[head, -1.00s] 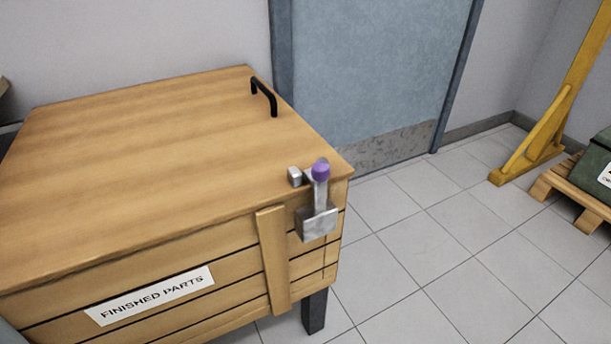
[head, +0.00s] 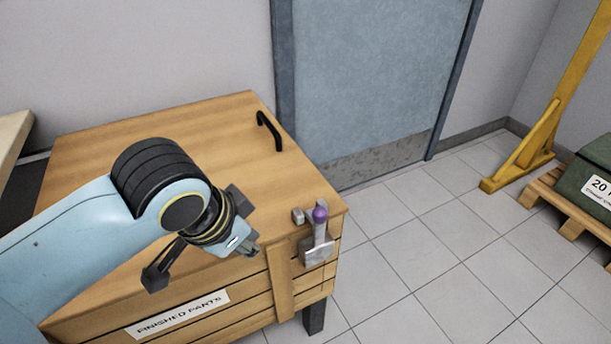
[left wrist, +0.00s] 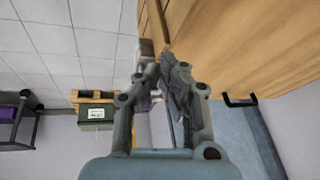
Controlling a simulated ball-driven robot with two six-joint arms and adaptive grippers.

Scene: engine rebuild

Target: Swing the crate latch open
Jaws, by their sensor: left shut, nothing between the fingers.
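The wooden crate (head: 200,125), labelled "FINISHED PARTS", stands with its lid closed. Its metal latch (head: 318,250) is at the front right corner, with the lever pointing up beside a small metal block on the lid and a purple knob (head: 320,214) on top. My left gripper (head: 250,248) is over the crate's front edge, left of the latch and apart from it. It is shut and empty. In the left wrist view, the left gripper's fingers (left wrist: 165,72) come together near the crate edge and largely hide the latch. My right gripper is not in view.
A black handle (head: 269,131) stands on the lid toward the back. A blue door (head: 365,80) is behind the crate. A green box (head: 590,180) on a pallet and a yellow frame (head: 545,125) are at right. The tiled floor right of the crate is clear.

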